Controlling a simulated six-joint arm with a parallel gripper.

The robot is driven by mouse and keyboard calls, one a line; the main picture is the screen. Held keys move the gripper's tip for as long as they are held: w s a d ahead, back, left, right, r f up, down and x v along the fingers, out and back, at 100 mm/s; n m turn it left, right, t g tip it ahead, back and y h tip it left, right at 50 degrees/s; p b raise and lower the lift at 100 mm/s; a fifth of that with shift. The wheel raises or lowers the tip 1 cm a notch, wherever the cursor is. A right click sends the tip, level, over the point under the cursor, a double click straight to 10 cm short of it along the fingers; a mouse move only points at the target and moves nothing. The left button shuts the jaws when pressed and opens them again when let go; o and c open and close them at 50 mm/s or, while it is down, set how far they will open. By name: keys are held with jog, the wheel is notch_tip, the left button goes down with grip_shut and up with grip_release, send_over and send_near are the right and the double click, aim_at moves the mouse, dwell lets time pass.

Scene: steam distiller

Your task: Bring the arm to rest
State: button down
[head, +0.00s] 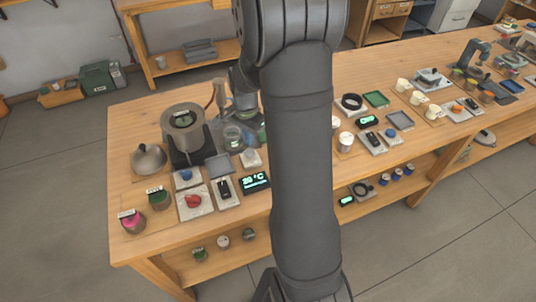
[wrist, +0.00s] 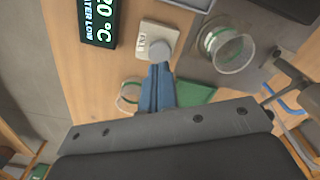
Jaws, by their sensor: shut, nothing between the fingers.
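My gripper (wrist: 157,68) shows in the wrist view as two blue fingers held together, with nothing between them. The fingertips point at a small pale box with a round knob (wrist: 158,42); I cannot tell whether they touch it. In the head view my arm runs down the middle of the picture and hides part of the bench. My gripper's fingertips cannot be made out there.
The wooden bench (head: 240,218) bears a temperature display (head: 255,181), a metal kettle-like pot (head: 148,160) and a large pot (head: 183,128). In the wrist view, a glass vessel (wrist: 228,48) stands right of the fingers, and a green piece (wrist: 196,93) lies beside them.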

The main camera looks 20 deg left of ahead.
aim_at(249, 151)
jog(key=shift+f, duration=1.75)
jog(key=c, duration=0.9)
grip_release()
jog(key=shift+c, duration=0.2)
jog(key=o, duration=0.4)
jog(key=shift+s+r, duration=0.1)
jog(key=shift+r, duration=0.2)
jog(key=o, duration=0.5)
jog(key=s+r, duration=0.1)
jog(key=r, duration=0.1)
jog(key=d+r+m, duration=0.1)
jog(key=r, duration=0.1)
jog(key=s+r+m, duration=0.1)
jog(key=r, duration=0.1)
jog(key=shift+s+d, duration=0.35)
jog(key=shift+d, duration=0.05)
jog(key=shift+o, duration=0.2)
jog(key=s+d+r+m, duration=0.4)
jog(key=s+r, duration=0.2)
jog(key=r, duration=0.2)
notch_tip(249, 151, down, 10)
jog(key=shift+d, duration=0.2)
jog(key=shift+r, duration=0.1)
notch_tip(249, 151, up, 10)
